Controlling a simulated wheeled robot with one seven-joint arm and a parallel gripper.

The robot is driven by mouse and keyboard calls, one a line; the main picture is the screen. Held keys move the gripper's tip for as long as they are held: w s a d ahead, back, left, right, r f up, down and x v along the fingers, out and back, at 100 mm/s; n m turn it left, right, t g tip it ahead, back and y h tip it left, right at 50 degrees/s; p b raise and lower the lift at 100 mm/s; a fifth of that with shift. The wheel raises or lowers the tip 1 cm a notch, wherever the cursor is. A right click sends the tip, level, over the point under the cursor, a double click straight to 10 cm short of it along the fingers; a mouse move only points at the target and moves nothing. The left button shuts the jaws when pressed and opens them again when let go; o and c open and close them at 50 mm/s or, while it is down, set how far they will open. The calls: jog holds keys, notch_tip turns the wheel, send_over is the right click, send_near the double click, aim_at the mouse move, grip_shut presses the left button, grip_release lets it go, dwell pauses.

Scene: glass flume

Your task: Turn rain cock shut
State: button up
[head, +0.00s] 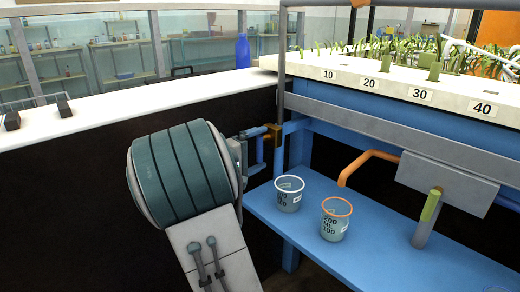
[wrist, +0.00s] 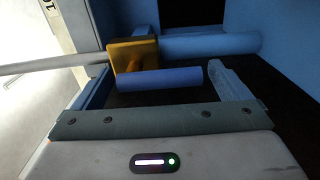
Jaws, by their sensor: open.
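A brass-yellow valve (head: 274,133) sits on blue pipework at the corner of the flume frame; I take it for the rain cock. In the wrist view the yellow valve body (wrist: 133,57) is just ahead of my gripper (wrist: 165,80), with a blue bar (wrist: 160,79), likely its handle, running rightward from beneath it. My gripper is open, its fingers on either side of the blue bar; I cannot tell if they touch it.
A white-rimmed beaker (head: 288,195) and an orange-rimmed beaker (head: 334,220) stand on the blue shelf (head: 390,255). An orange spout (head: 368,158) and a green lever (head: 431,205) are to the right. A planted tray (head: 400,88) lies above.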

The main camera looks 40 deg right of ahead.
jog(key=s+a+p, duration=0.1)
jog(key=a+p, duration=0.2)
jog(key=a, duration=1)
jog(key=s+a+r+m+g+y+p, duration=0.1)
jog(key=s+r+y+p, duration=0.3)
jog(key=s+p, duration=0.25)
jog(key=s+a+r+g+y+p, duration=0.1)
jog(key=s+r+y+p, duration=0.3)
jog(key=s+p, duration=0.3)
jog(key=s+a+r+t+y+p, duration=0.1)
jog(key=s+a+r+y+p, duration=0.2)
jog(key=a+r+y+p, duration=0.2)
jog(key=s+a+r+t+y+p, duration=0.2)
jog(key=s+a+r+y+p, duration=0.2)
jog(key=a+r+p, duration=0.5)
notch_tip(320, 180, up, 2)
jog(key=y+p, duration=0.1)
jog(key=p, duration=0.3)
jog(key=shift+t, duration=0.3)
